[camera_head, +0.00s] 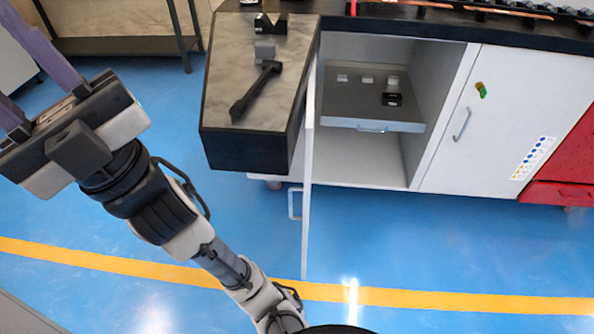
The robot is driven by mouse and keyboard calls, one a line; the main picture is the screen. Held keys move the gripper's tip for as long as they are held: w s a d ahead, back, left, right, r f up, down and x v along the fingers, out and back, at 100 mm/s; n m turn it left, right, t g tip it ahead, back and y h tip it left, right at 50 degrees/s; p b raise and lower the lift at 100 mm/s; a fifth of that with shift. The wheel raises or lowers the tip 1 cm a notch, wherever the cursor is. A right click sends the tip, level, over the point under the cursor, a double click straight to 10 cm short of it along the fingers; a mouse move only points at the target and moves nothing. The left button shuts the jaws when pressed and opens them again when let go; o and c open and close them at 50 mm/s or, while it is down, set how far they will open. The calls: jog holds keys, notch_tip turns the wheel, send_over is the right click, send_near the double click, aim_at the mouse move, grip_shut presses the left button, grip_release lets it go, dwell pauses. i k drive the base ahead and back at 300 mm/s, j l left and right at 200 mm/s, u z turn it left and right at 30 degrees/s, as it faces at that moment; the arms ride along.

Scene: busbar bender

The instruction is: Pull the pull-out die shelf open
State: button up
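The pull-out die shelf (350,108) is a grey tray inside the open cabinet compartment at the upper right. Its front edge lies inside the cabinet opening, and a small bar handle (373,129) sits on that front. Several small light blocks and a black die (392,99) rest on the shelf. My gripper (22,82) is at the far left, well away from the shelf and over the floor. Its two purple fingers are apart with nothing seen between them, and their tips run out of the picture.
An open white cabinet door (308,190) with a handle juts out left of the compartment. A dark-edged worktop (245,150) with a black tool overhangs beside it. A closed white door (500,110) and red cabinet (570,150) stand right. Blue floor in front is clear.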

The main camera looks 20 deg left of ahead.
aim_at(353, 103)
jog(key=k+j, duration=0.1)
jog(key=j, duration=0.35)
jog(key=k+j, duration=0.1)
jog(key=j, duration=0.3)
jog(key=k+j, duration=0.1)
jog(key=j, duration=0.35)
jog(key=i+l, duration=0.15)
jog(key=l, duration=0.25)
jog(key=i+l, duration=0.15)
jog(key=l, duration=0.25)
jog(key=i+l, duration=0.2)
jog(key=l, duration=0.2)
jog(key=i+l, duration=0.15)
jog(key=l, duration=0.2)
jog(key=i+l, duration=0.15)
jog(key=l, duration=0.25)
jog(key=i+l, duration=0.1)
jog(key=i, duration=0.45)
jog(key=i+l+z, duration=0.1)
jog(key=i, duration=0.45)
